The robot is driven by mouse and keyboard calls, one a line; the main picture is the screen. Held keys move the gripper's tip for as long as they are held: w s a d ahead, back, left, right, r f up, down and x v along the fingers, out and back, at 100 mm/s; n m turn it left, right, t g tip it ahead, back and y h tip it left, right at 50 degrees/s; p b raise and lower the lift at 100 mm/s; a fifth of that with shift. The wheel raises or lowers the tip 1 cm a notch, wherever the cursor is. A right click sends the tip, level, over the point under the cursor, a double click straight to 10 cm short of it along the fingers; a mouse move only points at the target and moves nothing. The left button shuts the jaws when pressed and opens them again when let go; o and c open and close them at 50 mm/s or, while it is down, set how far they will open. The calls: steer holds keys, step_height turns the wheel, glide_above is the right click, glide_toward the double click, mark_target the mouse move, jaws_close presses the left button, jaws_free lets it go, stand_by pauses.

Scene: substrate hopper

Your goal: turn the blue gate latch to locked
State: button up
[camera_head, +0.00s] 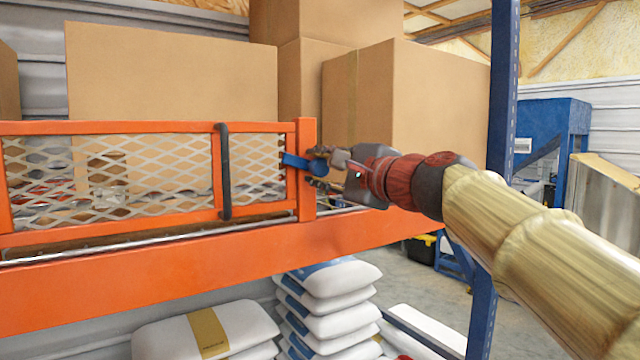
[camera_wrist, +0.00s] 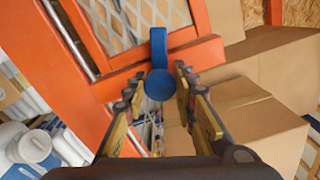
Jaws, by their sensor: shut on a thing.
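The blue gate latch (camera_head: 296,161) sits at the right end of the orange mesh gate (camera_head: 257,128), by the orange post (camera_head: 306,140). Its arm points left across the gate's edge, roughly level with a slight tilt. My gripper (camera_head: 318,167) reaches in from the right and is shut on the latch's round end. In the wrist view the latch (camera_wrist: 159,50) has its round blue end between my two fingers (camera_wrist: 160,85), and its arm lies over the orange frame. The fingers partly hide the round end in the head view.
A dark vertical handle (camera_head: 224,170) stands on the gate. Cardboard boxes (camera_head: 170,75) fill the shelf behind it. An orange beam (camera_head: 180,280) runs below, with white sacks (camera_head: 330,300) underneath. A blue rack upright (camera_head: 502,90) stands behind my arm.

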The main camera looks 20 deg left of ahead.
steer(key=shift+f+n+b, duration=0.1)
steer(key=shift+n+b, duration=1.15)
steer(key=shift+n, duration=0.45)
steer(key=o, duration=1.1)
steer(key=v, duration=1.2)
steer(key=shift+w+n, duration=0.1)
steer(key=shift+n, duration=0.2)
